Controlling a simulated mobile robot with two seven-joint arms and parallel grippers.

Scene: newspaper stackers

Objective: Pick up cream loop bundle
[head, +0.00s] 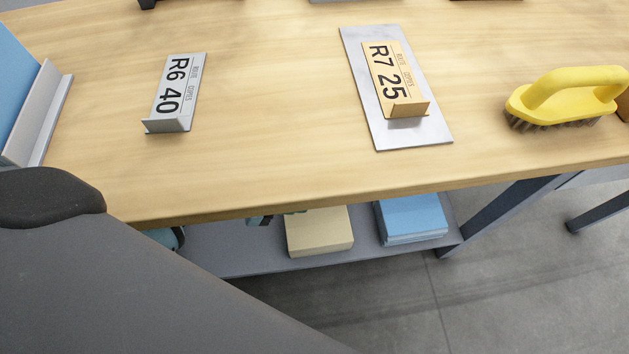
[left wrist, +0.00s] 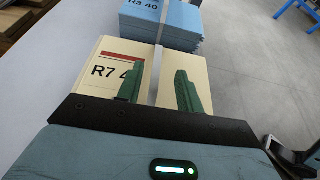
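The cream bundle (head: 319,231) lies on the lower shelf under the table, its back part hidden by the tabletop. In the left wrist view the cream bundle (left wrist: 109,63) shows a red bar and the print "R7 4", the rest covered by a finger. A pale strap (left wrist: 157,66) runs over its middle. My left gripper (left wrist: 159,72) is open over the bundle, its green fingers apart on either side of the strap. Whether they touch the bundle I cannot tell. In the head view the left gripper is mostly hidden under the tabletop. My right gripper is not in view.
A blue bundle (head: 411,219) lies right of the cream one on the shelf (head: 240,257); it also shows in the left wrist view (left wrist: 182,27). The tabletop (head: 270,120) above holds an R6 sign (head: 176,92), an R7 sign (head: 392,75) on a metal plate, and a yellow brush (head: 560,92).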

